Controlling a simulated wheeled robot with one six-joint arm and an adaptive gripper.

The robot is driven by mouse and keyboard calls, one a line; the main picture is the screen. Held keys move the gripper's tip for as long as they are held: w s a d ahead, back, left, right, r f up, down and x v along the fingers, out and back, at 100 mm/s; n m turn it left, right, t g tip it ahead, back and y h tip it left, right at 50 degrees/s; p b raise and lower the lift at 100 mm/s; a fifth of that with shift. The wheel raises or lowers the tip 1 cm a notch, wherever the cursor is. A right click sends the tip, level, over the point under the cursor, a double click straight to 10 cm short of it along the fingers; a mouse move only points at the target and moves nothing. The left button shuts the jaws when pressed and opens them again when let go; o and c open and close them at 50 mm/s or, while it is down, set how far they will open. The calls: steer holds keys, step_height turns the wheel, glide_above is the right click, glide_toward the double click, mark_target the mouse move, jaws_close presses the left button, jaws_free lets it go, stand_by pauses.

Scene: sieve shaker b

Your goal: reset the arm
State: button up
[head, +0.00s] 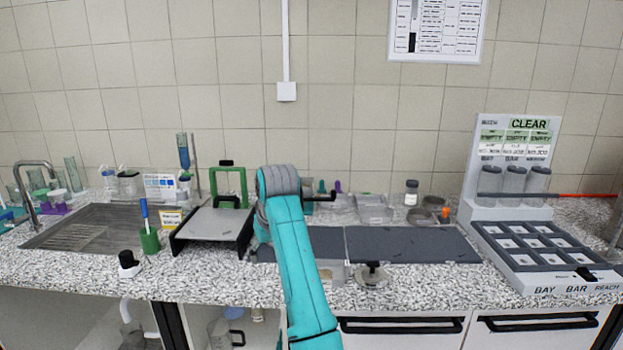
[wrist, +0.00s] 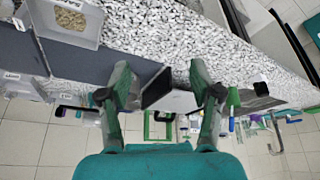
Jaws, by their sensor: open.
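My gripper (wrist: 182,90) shows in the wrist view with its two fingers spread apart and nothing between them. Behind the gap, at a distance, is the grey plate (wrist: 172,103) of the stand with the green frame (wrist: 152,128). In the head view my teal arm reaches up from the bottom middle over the counter and bends at its grey joint. My gripper is mostly hidden behind the arm there. The same grey plate (head: 215,224) and green frame (head: 229,182) stand just left of the arm.
A dark mat (head: 400,244) lies right of the arm, with a small metal-topped item (head: 371,274) before it. A compartment tray (head: 548,259) and CLEAR board (head: 528,124) stand right. A sink (head: 95,228) and green pen holder (head: 149,241) are left. A box of brown grains (wrist: 68,20) is near the gripper.

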steer(key=s+d+f+t, duration=0.1)
steer(key=s+d+f, duration=0.15)
steer(key=f, duration=0.65)
steer(key=s+d+f+m+t, duration=0.1)
steer(key=s+d+f, duration=0.15)
steer(key=f, duration=0.55)
steer(key=s+d+f, duration=0.1)
steer(key=d+f, duration=0.3)
steer(key=f, duration=0.5)
steer(key=s+d+f+m+t, duration=0.1)
steer(key=s+d+f+t, duration=0.1)
steer(key=s+d+f, duration=0.45)
steer(key=s+d+f+m+t, duration=0.1)
steer(key=s+d+f, duration=0.2)
steer(key=s+f, duration=0.65)
steer(key=s+d+r+t, duration=0.1)
steer(key=s+d, duration=0.2)
steer(key=s, duration=0.6)
steer(key=s+d+r+m+t+h, duration=0.1)
steer(key=s+d+r, duration=0.1)
steer(key=s, duration=0.6)
steer(key=s+d+r+t, duration=0.1)
steer(key=s+d, duration=0.2)
steer(key=s, duration=0.6)
steer(key=s+d+r+m+t+h, duration=0.1)
steer(key=s+d+r+t, duration=0.1)
steer(key=s+r, duration=1.4)
steer(key=shift+s+d+r+t, duration=0.2)
steer(key=shift+s+r+t, duration=0.15)
steer(key=shift+r, duration=0.25)
